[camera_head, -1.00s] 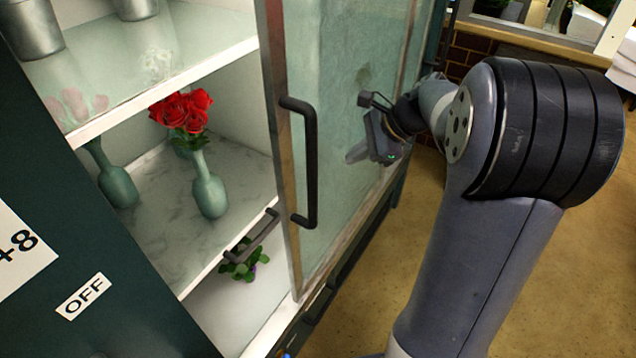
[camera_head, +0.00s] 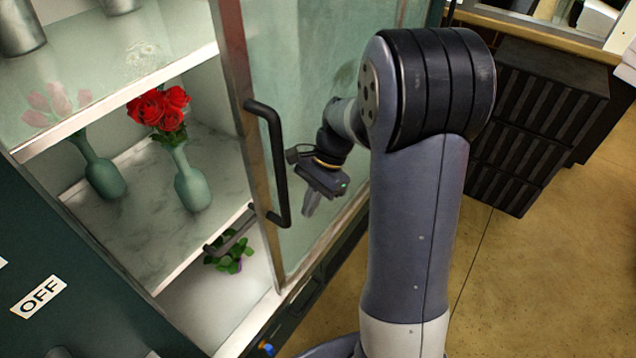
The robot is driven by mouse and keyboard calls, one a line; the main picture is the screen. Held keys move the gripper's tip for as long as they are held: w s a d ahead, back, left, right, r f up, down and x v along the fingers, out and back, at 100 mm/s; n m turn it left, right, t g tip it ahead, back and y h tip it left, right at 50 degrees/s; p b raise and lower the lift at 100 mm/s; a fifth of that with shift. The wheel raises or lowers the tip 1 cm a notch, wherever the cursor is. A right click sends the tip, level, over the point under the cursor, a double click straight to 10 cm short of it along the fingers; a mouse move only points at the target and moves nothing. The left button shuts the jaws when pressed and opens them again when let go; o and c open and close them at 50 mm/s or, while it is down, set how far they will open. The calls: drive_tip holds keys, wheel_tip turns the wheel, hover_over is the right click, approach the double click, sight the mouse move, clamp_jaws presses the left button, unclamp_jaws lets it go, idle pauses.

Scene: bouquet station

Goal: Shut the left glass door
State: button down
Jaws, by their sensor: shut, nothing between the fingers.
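A glass door (camera_head: 325,70) with a metal frame edge and a long dark upright handle (camera_head: 277,165) stands at the front of the cabinet. The cabinet's shelves show uncovered to the left of this door's edge. I cannot tell whether this is the left door or another one. A second dark handle (camera_head: 230,235) shows lower left, by the lower shelf's front edge; what it is fixed to is unclear. My gripper (camera_head: 309,207) is in front of the glass, just right of the upright handle, fingers pointing down. It is shut and empty; whether it touches the glass is unclear.
A vase with red roses (camera_head: 178,170) and another green vase (camera_head: 98,165) stand on the middle shelf. A green plant (camera_head: 232,258) sits below. A dark panel with an OFF label (camera_head: 39,296) borders the left. Dark slatted crates (camera_head: 530,130) stand right; the floor before them is clear.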

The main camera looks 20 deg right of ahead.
drive_tip(key=shift+s+a+r, duration=0.15)
drive_tip(key=shift+s+a, duration=0.1)
drive_tip(key=shift+a, duration=0.3)
drive_tip(key=shift+s+a+r, duration=0.2)
drive_tip(key=shift+s+a, duration=0.05)
drive_tip(key=shift+a, duration=0.25)
drive_tip(key=shift+s+a+r, duration=0.15)
drive_tip(key=shift+s+a, duration=0.1)
drive_tip(key=shift+a, duration=0.3)
